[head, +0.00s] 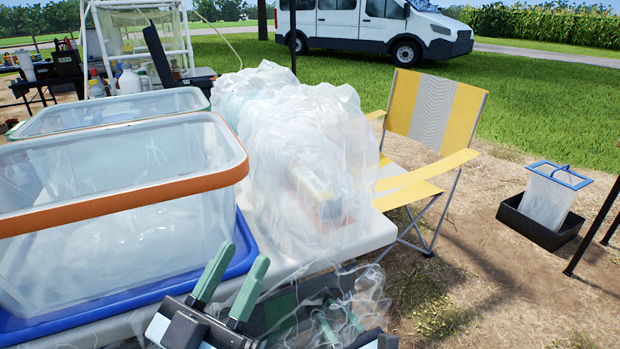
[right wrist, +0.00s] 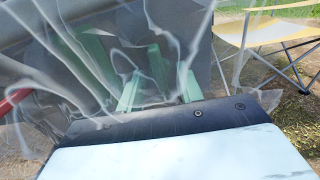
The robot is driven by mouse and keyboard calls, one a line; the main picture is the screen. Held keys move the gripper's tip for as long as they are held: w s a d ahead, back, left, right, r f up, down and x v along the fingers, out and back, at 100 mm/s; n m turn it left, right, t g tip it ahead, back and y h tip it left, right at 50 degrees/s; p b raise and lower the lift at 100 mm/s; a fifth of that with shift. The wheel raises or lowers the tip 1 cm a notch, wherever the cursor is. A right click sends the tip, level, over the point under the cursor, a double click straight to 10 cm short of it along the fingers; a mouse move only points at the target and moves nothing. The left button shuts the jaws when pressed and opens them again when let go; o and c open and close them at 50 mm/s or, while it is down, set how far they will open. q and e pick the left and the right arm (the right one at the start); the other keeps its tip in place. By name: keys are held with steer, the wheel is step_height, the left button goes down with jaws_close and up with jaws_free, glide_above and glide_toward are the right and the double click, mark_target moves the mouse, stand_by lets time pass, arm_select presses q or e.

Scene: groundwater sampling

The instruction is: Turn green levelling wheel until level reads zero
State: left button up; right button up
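No green levelling wheel and no level reading can be made out in either view. My left gripper (head: 240,259) is at the bottom middle of the head view, its two green fingers apart with nothing between them. It is in front of the blue-rimmed tub and the white table edge. My right gripper (head: 338,318) is just to its right, low in the picture, partly veiled by clear crumpled film. In the right wrist view its green fingers (right wrist: 160,82) stand apart behind the same film, and I see nothing solid held between them.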

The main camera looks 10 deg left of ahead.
steer(key=shift+c, duration=0.5)
jaws_close()
steer(key=shift+m, duration=0.9)
steer(key=m+p, duration=0.1)
steer(key=m, duration=0.3)
steer(key=shift+r+m+p, duration=0.1)
steer(key=shift+m+p, duration=0.2)
steer(key=m+p, duration=0.1)
steer(key=m, duration=0.2)
steer(key=shift+m, duration=1.3)
steer(key=shift+o, duration=0.5)
jaws_free()
steer(key=p+v, duration=0.2)
steer(key=v, duration=1.1)
